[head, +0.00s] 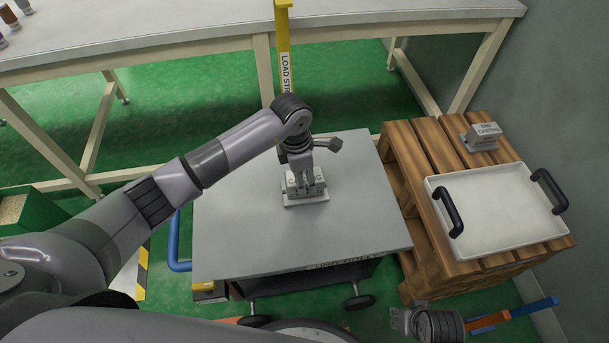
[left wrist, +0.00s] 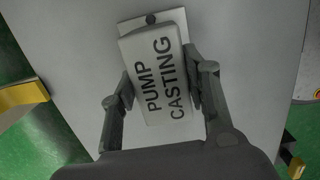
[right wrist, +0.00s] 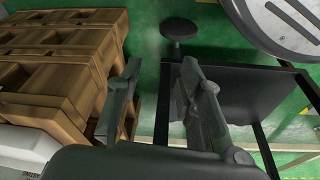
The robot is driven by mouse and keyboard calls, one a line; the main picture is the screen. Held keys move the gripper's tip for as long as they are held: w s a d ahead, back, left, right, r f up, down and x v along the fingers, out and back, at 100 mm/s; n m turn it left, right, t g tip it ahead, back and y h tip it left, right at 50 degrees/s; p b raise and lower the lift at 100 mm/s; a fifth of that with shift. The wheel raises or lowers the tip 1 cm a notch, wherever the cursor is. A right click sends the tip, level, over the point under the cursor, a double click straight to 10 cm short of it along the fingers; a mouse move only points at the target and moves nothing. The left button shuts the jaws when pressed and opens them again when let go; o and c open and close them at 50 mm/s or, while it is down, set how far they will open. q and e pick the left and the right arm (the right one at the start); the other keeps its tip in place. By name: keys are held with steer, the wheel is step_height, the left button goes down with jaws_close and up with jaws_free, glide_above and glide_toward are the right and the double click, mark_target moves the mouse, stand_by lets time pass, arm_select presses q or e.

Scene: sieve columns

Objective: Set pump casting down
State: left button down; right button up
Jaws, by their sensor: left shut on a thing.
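The pump casting (head: 306,197) is a pale grey block on a flat base plate. It is at the middle of the grey cart top (head: 240,220), upright, and seems to touch the surface. The left wrist view shows its "PUMP CASTING" label (left wrist: 165,80) between the fingers. My left gripper (head: 304,184) points down from above and is shut on the block's sides. My right gripper (head: 402,320) is low beside the cart, at the lower right of the head view. The right wrist view shows its two fingers (right wrist: 160,85) apart with nothing between them.
Wooden pallets (head: 408,155) stand right of the cart, carrying a white tray (head: 500,210) with black handles and another labelled casting (head: 480,138). A yellow post (head: 284,50) rises behind the cart. A long bench (head: 180,40) spans the back. The cart top around the casting is clear.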

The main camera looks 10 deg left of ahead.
steer(key=shift+r, duration=0.15)
arm_select(q)
steer(key=c, duration=0.9)
jaws_free()
arm_select(e)
steer(key=shift+w+r, duration=0.1)
arm_select(q)
steer(key=shift+r, duration=0.2)
steer(key=r, duration=0.4)
steer(key=a+r+p, duration=0.1)
steer(key=r, duration=0.6)
steer(key=shift+s+a+r+p, duration=0.2)
steer(key=shift+s+r+p, duration=0.1)
steer(key=shift+r+p, duration=0.1)
arm_select(e)
step_height(320, 180, down, 6)
steer(key=s, duration=0.2)
arm_select(q)
steer(key=shift+f, duration=0.1)
